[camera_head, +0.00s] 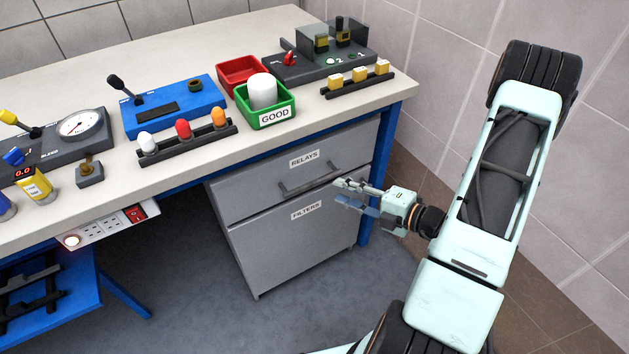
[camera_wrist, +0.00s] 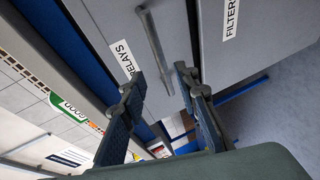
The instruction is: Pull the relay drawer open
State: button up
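The relay drawer (camera_head: 262,175) is the upper grey drawer under the bench, labelled RELAYS. It looks shut, its front about flush with the FILTERS drawer (camera_head: 290,245) below. Its dark bar handle (camera_head: 309,177) runs across the front; in the wrist view the handle (camera_wrist: 154,45) shows beyond the fingers. My gripper (camera_head: 338,191) is in front of the drawer's right part, near the handle's right end. In the wrist view my gripper (camera_wrist: 158,82) has its two fingers apart, with nothing between them. It appears short of the handle, not around it.
The bench top (camera_head: 300,125) carries a green GOOD bin (camera_head: 272,117), a red bin (camera_head: 240,72) and several devices. A blue bench leg (camera_head: 380,185) stands right of the drawers. A tiled wall (camera_head: 465,40) is close on the right. Floor before the drawers is clear.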

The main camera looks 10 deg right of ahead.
aim_at(318, 183)
jog(key=b+x, duration=0.1)
jog(key=x, duration=0.9)
grip_shut()
